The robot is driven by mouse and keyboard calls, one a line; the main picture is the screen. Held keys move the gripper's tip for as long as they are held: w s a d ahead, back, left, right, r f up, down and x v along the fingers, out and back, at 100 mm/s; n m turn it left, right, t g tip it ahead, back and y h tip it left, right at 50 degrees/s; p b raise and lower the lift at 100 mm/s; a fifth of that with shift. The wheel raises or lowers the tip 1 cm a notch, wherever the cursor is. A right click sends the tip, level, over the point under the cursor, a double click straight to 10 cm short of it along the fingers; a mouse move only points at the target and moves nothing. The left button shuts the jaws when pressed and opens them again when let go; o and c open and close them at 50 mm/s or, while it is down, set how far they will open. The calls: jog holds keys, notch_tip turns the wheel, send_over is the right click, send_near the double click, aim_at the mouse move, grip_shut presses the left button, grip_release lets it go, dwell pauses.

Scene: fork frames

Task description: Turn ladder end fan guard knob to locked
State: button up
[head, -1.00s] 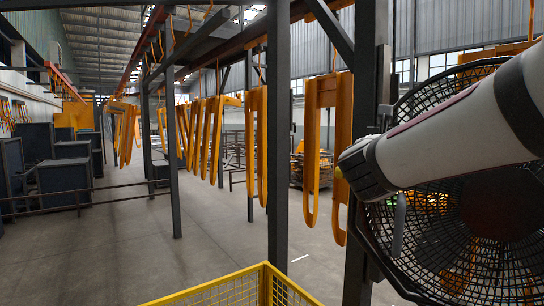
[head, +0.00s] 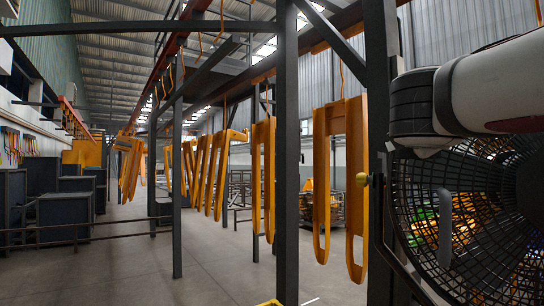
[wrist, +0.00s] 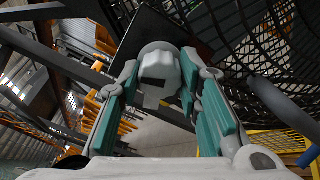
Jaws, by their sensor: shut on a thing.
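In the wrist view, a pale grey knob (wrist: 160,68) with a rounded body and a squared front block sits against a dark panel (wrist: 153,28). The two teal-padded fingers of my gripper (wrist: 160,82) reach along both sides of it and are shut on it. I cannot read any locked mark or the knob's setting. The black fan guard (wrist: 240,30) is at upper right in the wrist view, and the fan guard (head: 460,215) fills the right of the head view. In the head view my arm's end covers part of the fan, and the fingers do not show there.
Orange frames (head: 340,185) hang from the overhead rail. A yellow mesh barrier (wrist: 275,142) is at lower right in the wrist view. The floor (head: 130,260) at left is open.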

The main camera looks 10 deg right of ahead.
jog(key=shift+f+m+b, duration=0.1)
jog(key=shift+m+b, duration=1.8)
jog(key=shift+b, duration=0.1)
jog(key=o, duration=1.1)
jog(key=shift+o, duration=0.2)
jog(key=v, duration=1.2)
